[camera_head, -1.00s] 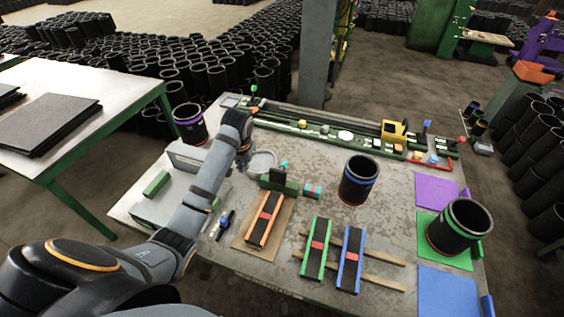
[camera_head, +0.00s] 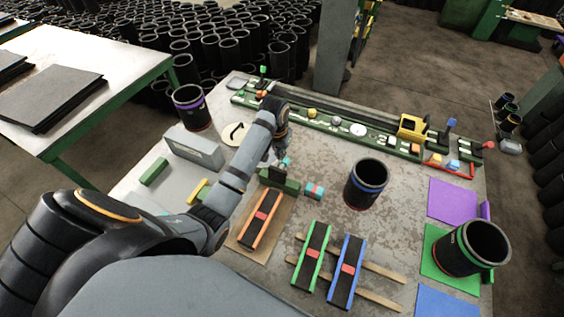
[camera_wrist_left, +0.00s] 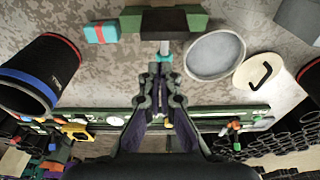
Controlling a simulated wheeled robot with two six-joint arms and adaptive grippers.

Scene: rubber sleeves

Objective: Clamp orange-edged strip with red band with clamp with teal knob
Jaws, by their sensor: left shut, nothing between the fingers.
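The orange-edged strip with the red band (camera_head: 264,217) lies on a brown board at the front left of the worktable. The clamp (camera_head: 278,182), a green bar with a dark block, stands across the strip's far end. Its teal knob (camera_head: 286,161) is on the far side; the clamp also shows at the top of the wrist view (camera_wrist_left: 190,18), with a grey shaft and the teal knob (camera_wrist_left: 164,57). My left gripper (camera_wrist_left: 160,76) is shut and empty, its fingertips close to the teal knob; I cannot tell whether they touch. It also shows in the head view (camera_head: 282,150). My right gripper is not in view.
A teal block with a red band (camera_head: 314,191) and a blue-banded black sleeve (camera_head: 366,184) stand right of the clamp. Green-edged (camera_head: 312,255) and blue-edged (camera_head: 347,272) strips lie nearby.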

